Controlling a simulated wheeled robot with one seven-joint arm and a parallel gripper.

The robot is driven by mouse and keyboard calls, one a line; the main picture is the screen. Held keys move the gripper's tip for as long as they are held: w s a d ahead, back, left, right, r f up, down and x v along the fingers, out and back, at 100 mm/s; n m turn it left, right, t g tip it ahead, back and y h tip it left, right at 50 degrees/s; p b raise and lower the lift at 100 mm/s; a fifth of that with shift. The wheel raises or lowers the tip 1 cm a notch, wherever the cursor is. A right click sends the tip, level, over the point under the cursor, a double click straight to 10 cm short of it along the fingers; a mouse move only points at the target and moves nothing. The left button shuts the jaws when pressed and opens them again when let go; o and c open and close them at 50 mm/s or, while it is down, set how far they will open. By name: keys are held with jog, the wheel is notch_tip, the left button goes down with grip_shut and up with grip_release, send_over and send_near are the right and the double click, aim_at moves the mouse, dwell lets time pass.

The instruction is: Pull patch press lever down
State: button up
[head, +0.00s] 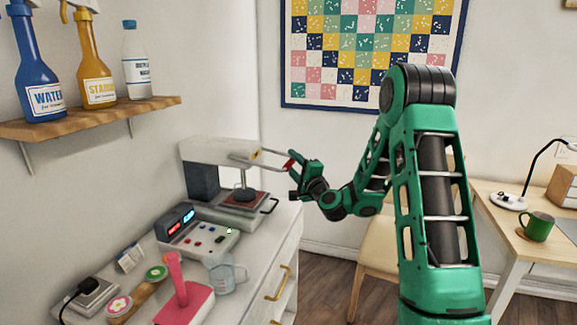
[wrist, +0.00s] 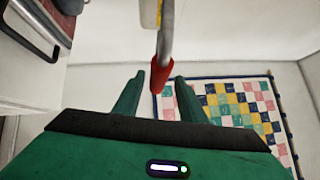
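The patch press (head: 219,150) is a white machine with a dark column, standing at the back of the white cabinet. Its metal lever sticks out to the right from the press head and ends in a red grip (head: 289,164). The lever looks raised. My gripper (head: 294,163) is at the red grip. In the wrist view the red grip (wrist: 161,78) sits between my two green fingers (wrist: 160,88), with narrow gaps that suggest the fingers are open around it. The plate (head: 244,198) under the press head is reddish and has a dark front handle.
A control box (head: 197,235) with lit displays, a clear measuring cup (head: 225,275) and a pink tool (head: 184,297) stand on the cabinet in front of the press. Spray bottles stand on a wooden shelf (head: 95,118). A desk with a green mug (head: 538,227) is at right.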

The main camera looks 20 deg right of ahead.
jog(key=shift+a, duration=0.45)
jog(key=s+f, duration=0.1)
jog(key=s, duration=0.9)
jog(key=shift+s+d+f, duration=0.15)
jog(key=shift+d+f, duration=0.05)
jog(key=shift+f, duration=0.05)
dwell(0.5)
